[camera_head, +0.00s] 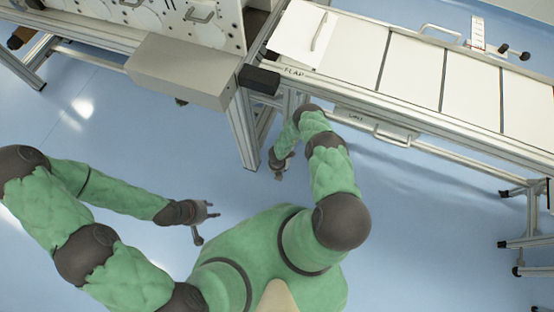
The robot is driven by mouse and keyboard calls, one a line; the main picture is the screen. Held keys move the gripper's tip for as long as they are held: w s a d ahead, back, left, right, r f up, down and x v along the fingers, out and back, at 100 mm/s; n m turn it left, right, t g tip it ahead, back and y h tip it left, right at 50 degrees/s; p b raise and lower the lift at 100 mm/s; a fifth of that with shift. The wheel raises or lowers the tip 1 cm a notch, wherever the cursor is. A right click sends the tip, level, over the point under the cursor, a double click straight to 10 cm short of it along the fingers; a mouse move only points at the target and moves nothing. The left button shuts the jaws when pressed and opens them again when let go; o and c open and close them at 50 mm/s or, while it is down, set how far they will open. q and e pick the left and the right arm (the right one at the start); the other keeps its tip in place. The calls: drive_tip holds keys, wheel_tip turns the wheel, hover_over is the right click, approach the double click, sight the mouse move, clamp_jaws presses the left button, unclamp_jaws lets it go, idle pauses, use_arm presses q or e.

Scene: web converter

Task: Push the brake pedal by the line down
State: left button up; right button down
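I cannot pick out the brake pedal for sure. A long pale rail (460,160) runs low along the front of the line (415,70), and part of the line's underside is hidden by my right arm. My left gripper (207,225) is over the bare floor at the lower left, well apart from the line. Its fingers are spread and nothing is between them. My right gripper (281,173) points down beside the line's near-left leg, below the table edge. It is small and partly hidden by my arm, so its fingers are unclear.
A grey box (185,70) juts from the machine at the upper left, with a black block (259,80) at the corner. A metal leg (243,128) stands close to my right gripper. A frame (528,230) stands at the right edge. The blue floor (430,245) is clear.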

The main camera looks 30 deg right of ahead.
drive_tip(key=shift+f+b, duration=2.25)
drive_tip(key=shift+f, duration=0.7)
